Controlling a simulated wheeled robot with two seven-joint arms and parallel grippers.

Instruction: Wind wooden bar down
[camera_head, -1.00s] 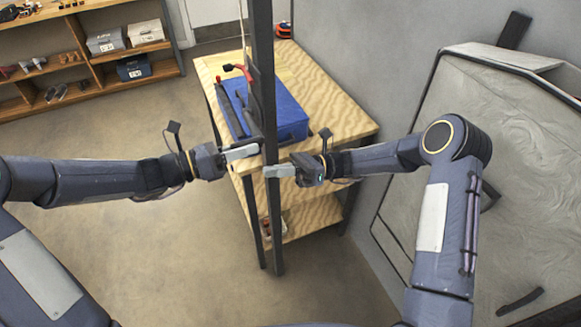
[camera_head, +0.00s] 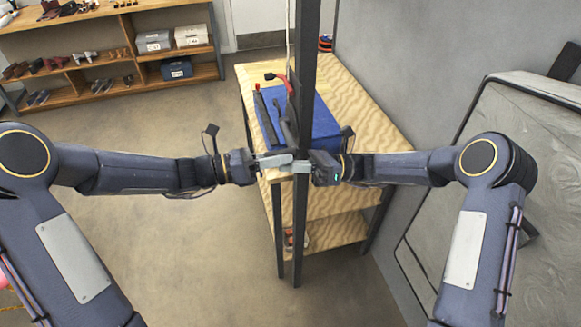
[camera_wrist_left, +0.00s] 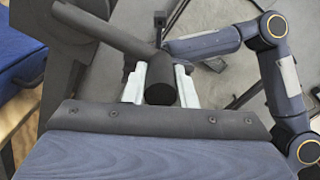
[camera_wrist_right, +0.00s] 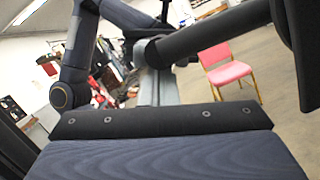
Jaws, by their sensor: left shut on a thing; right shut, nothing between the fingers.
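A dark post (camera_head: 306,60) stands upright in the middle of the head view. In the left wrist view, a dark crank arm (camera_wrist_left: 103,28) leads to a round dark grip (camera_wrist_left: 160,82). My left gripper (camera_head: 278,160) is shut on this grip, one finger on each side (camera_wrist_left: 160,88). My right gripper (camera_head: 297,167) is shut and empty, close beside the left fingertips at the post. In the right wrist view its closed fingers (camera_wrist_right: 158,88) are just below the round grip (camera_wrist_right: 158,52). I cannot make out a wooden bar.
A wooden workbench (camera_head: 370,125) with a blue case (camera_head: 325,122) stands behind the post. A grey panel (camera_head: 500,130) leans at the right. A shelf unit (camera_head: 110,75) stands at the back left. A pink chair (camera_wrist_right: 226,68) shows in the right wrist view. Floor at left is clear.

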